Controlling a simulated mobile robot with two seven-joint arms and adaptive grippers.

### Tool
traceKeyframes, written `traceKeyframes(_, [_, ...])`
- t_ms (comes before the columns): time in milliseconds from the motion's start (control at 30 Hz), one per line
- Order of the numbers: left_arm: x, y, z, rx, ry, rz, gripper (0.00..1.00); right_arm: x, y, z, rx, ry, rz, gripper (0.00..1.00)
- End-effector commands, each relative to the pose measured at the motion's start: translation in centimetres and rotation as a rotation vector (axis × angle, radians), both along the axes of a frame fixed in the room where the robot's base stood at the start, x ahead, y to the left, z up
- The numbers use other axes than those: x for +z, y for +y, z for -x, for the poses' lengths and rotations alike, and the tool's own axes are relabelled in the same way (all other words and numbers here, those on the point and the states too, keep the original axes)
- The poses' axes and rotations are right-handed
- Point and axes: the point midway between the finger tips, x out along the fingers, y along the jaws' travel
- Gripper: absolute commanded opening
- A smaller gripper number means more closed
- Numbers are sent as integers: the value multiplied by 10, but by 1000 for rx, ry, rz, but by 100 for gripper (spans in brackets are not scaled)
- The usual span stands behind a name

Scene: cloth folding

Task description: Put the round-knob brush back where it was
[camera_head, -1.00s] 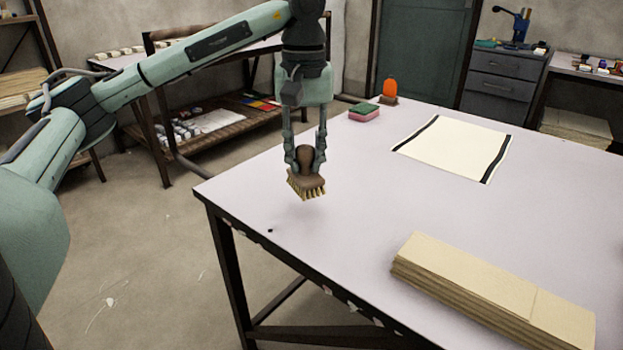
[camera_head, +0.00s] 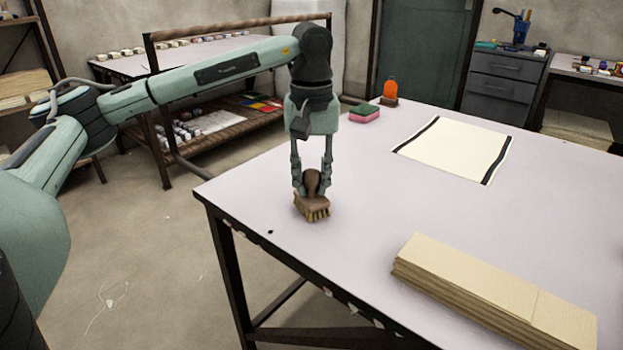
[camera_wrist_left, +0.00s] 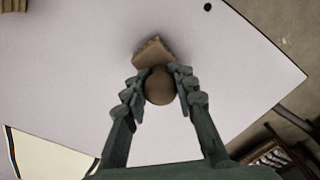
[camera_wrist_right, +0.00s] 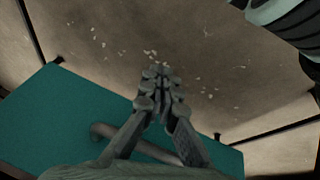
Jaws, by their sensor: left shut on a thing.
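The round-knob brush (camera_head: 313,209) has a brown knob and block with pale bristles. It is upright at or just above the white table (camera_head: 370,225), near the table's left corner; I cannot tell whether the bristles touch. It also shows in the left wrist view (camera_wrist_left: 152,52). My left gripper (camera_head: 312,183) points down and is shut on the knob, one finger on each side. My right gripper (camera_wrist_right: 160,78) is out of the head view; in the right wrist view its fingers are together with nothing visible between them, over bare floor.
A green and pink sponge (camera_head: 364,114) and an orange-handled object (camera_head: 389,91) stand at the table's back edge. A cream cloth with dark bands (camera_head: 455,148) lies flat behind a stack of beige boards (camera_head: 490,290). A small dark spot (camera_head: 270,232) marks the front left edge.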

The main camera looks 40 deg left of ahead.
Motion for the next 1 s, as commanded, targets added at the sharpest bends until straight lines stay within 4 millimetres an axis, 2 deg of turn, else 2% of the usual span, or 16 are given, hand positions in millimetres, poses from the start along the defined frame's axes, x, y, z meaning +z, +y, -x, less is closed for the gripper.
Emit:
traceKeyframes(200, [-2,0,0,-1,0,0,0,1,4,-6,10,-26,-6,0])
traceKeyframes(233, [-1,0,0,-1,0,0,29,1,4,-6,11,-29,-8,0])
traceKeyframes(400, [-1,0,0,-1,0,0,48,1,4,-6,10,-27,-8,0])
traceKeyframes(767, [0,0,0,0,0,0,48,2,3,-5,6,-21,-6,0])
traceKeyframes(867, [4,0,0,0,0,0,48,3,-6,6,-19,29,9,0])
traceKeyframes(1000, [35,-1,-1,-2,-5,1,48,0,-8,9,-22,41,11,0])
